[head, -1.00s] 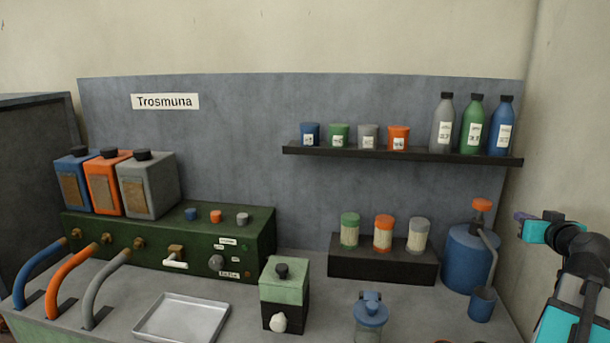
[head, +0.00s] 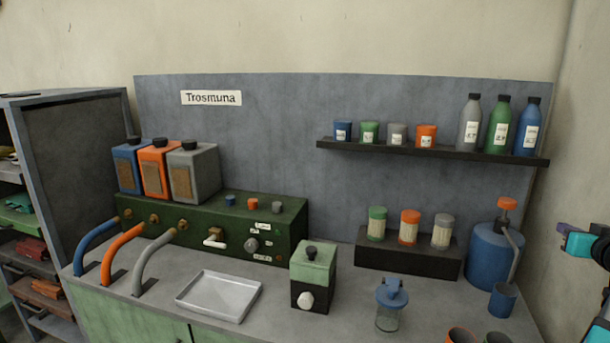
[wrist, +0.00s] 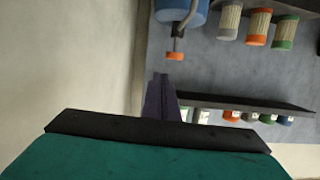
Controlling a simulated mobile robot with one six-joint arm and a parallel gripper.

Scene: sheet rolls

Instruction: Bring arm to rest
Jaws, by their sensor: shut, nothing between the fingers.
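My arm shows at the right edge of the head view, mostly cut off by the frame. My gripper (head: 562,228) is at its tip, beside the right wall and to the right of the blue pump can (head: 494,258). In the wrist view the purple fingers of my gripper (wrist: 160,98) are together with nothing between them. The wrist view shows the bench upside down, with the pump's orange top (wrist: 174,57) near the fingers.
The bench holds a metal tray (head: 218,296), a green-black dispenser (head: 313,276), a lidded glass jar (head: 389,305) and a green machine (head: 200,230) with hoses. A shelf (head: 430,151) with cups and bottles hangs behind. A rack (head: 28,240) stands at left.

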